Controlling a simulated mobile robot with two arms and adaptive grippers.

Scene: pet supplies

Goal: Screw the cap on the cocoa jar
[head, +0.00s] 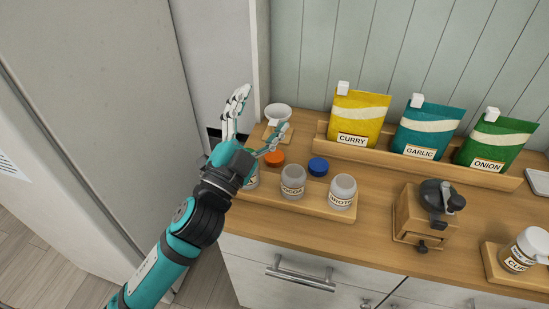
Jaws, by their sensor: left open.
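The cocoa jar (292,184) stands upright on a low wooden tray (310,208), with no cap on it. An orange cap (274,158) and a blue cap (318,167) lie behind the jars; which one belongs to the cocoa jar I cannot tell. My left gripper (262,112) is open, its fingers spread, above and left of the orange cap. It appears empty. Its wrist partly hides another jar (252,182) at the tray's left end. My right gripper is out of view.
An uncapped jar labelled like "protein" (342,191) stands right of the cocoa jar. A white cup (278,114) is behind. Curry (358,119), garlic and onion pouches stand in a rack. A grinder (412,212) and a white-capped jar (522,250) are right. A tall grey panel (100,90) borders the left.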

